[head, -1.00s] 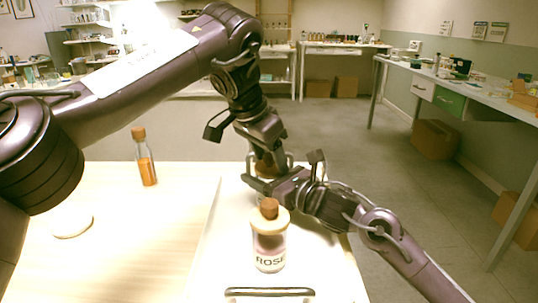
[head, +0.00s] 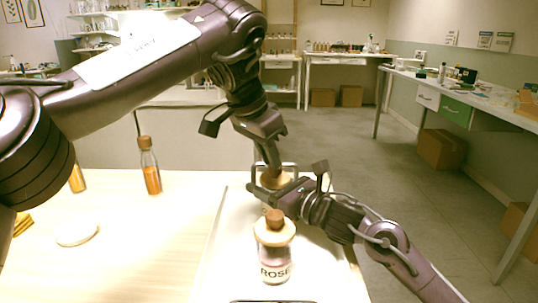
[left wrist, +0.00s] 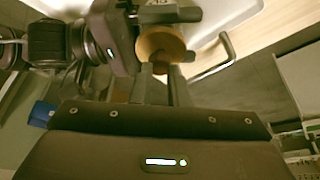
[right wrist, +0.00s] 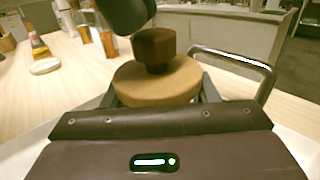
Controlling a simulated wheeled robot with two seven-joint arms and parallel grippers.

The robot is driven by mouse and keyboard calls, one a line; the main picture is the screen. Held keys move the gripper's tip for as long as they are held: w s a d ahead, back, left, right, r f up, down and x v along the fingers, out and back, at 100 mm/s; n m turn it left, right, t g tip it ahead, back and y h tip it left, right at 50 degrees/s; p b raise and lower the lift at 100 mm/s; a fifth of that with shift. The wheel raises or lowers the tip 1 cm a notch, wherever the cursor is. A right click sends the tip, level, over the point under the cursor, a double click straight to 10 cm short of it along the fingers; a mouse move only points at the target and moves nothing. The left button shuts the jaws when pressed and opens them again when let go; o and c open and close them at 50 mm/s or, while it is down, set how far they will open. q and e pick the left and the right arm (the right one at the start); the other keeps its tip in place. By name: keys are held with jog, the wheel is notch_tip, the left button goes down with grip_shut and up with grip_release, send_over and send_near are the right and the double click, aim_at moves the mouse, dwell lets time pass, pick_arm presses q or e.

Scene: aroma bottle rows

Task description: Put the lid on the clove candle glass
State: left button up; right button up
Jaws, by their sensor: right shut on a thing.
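A round wooden lid with a dark knob (right wrist: 156,80) fills the middle of the right wrist view. In the head view this lid (head: 277,181) is behind the ROSE glass, between my two grippers. The glass under it is mostly hidden, and I cannot read its label. My right gripper (right wrist: 158,98) has its fingers on both sides, just below the lid, shut on what appears to be that glass. My left gripper (head: 272,165) points down from above at the knob. In the left wrist view its fingers (left wrist: 160,88) are apart, close to the knob of the lid (left wrist: 158,42).
The ROSE glass (head: 275,262), with its own knobbed wooden lid (head: 275,232), stands in front on the pale tray (head: 225,262). An orange bottle (head: 150,172), a second one (head: 77,178) and a white disc (head: 77,233) are at left. The table's middle left is clear.

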pick_arm(q)
jog(key=shift+f, duration=0.1)
dwell(0.5)
jog(key=v, duration=0.4)
jog(key=o, duration=0.6)
jog(key=shift+c, duration=0.2)
jog(key=v, duration=1.2)
